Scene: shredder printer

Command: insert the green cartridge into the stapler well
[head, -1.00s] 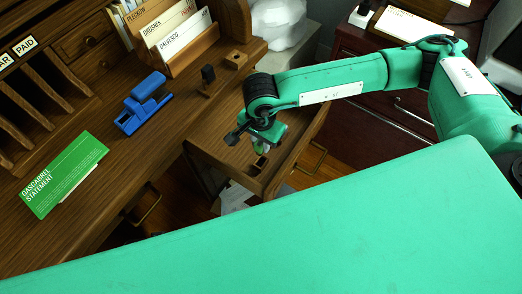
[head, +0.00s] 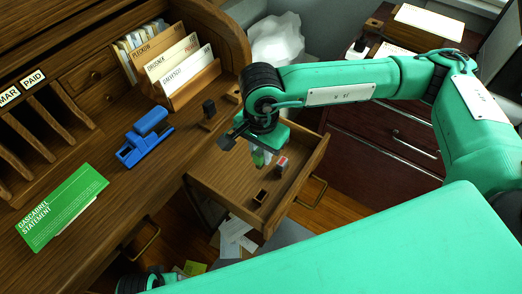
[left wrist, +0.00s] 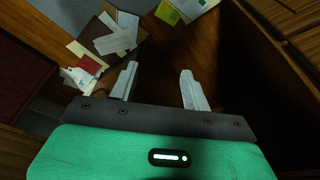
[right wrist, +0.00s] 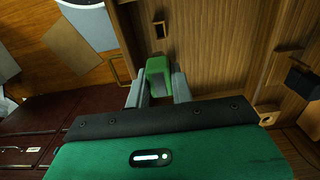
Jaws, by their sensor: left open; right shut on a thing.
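The blue stapler (head: 144,138) stands on the desk, left of the middle in the head view. The green cartridge (right wrist: 158,72) is between the fingers of my right gripper (right wrist: 158,90) in the right wrist view. In the head view my right gripper (head: 256,152) is over the open drawer, with a bit of green at its fingertips. It is right of the stapler and apart from it. My left gripper (left wrist: 160,88) is open and empty in the left wrist view, over the floor with scattered papers.
A green statement (head: 62,208) lies at the left.

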